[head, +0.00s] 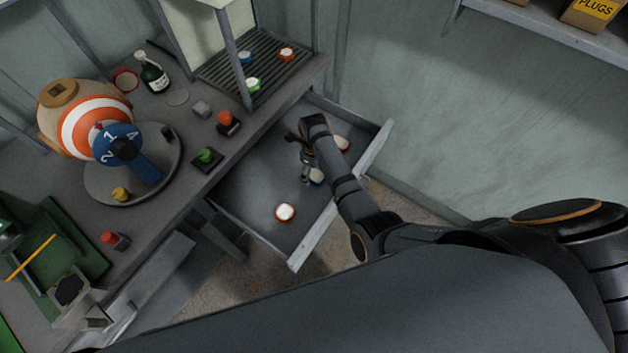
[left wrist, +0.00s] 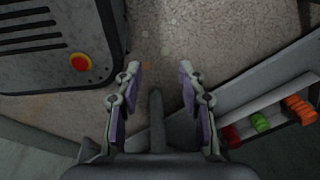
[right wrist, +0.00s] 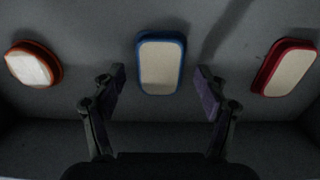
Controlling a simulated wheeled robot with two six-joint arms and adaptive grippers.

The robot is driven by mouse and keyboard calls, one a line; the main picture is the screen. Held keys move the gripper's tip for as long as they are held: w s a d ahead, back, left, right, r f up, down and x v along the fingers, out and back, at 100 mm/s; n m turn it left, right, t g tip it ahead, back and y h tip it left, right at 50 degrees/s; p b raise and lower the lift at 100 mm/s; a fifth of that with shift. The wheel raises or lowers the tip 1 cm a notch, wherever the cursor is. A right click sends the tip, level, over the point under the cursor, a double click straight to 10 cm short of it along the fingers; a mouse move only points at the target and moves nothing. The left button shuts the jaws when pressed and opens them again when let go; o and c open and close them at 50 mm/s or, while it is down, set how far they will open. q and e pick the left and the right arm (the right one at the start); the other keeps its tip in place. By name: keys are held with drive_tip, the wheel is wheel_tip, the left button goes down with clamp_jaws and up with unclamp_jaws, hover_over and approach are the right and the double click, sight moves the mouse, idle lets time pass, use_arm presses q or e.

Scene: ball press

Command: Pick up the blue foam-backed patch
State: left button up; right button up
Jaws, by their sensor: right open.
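The blue foam-backed patch (head: 317,177) lies in the open drawer, partly hidden by my right arm in the head view. In the right wrist view the blue patch (right wrist: 159,62) is a rounded rectangle with a pale face and blue rim, lying centred between the fingertips. My right gripper (right wrist: 160,84) is open and empty, with a finger to each side of the patch; I cannot tell its height above it. In the head view the right gripper (head: 305,163) is over the drawer. My left gripper (left wrist: 159,72) is open and empty over the floor, outside the head view.
The drawer (head: 243,203) also holds an orange patch (head: 285,212) and a red patch (head: 342,143), one on either side. A slatted rack (head: 220,75) with several patches stands on the bench above. The drawer's front wall (head: 322,221) is raised.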

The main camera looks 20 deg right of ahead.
drive_tip(key=shift+f, duration=0.3)
drive_tip(key=c, duration=1)
use_arm(q)
drive_tip(key=shift+w+f, duration=0.35)
drive_tip(key=shift+w, duration=0.35)
use_arm(e)
drive_tip(key=shift+c, duration=0.2)
use_arm(q)
drive_tip(key=shift+r, duration=0.1)
use_arm(e)
drive_tip(key=shift+r, duration=0.1)
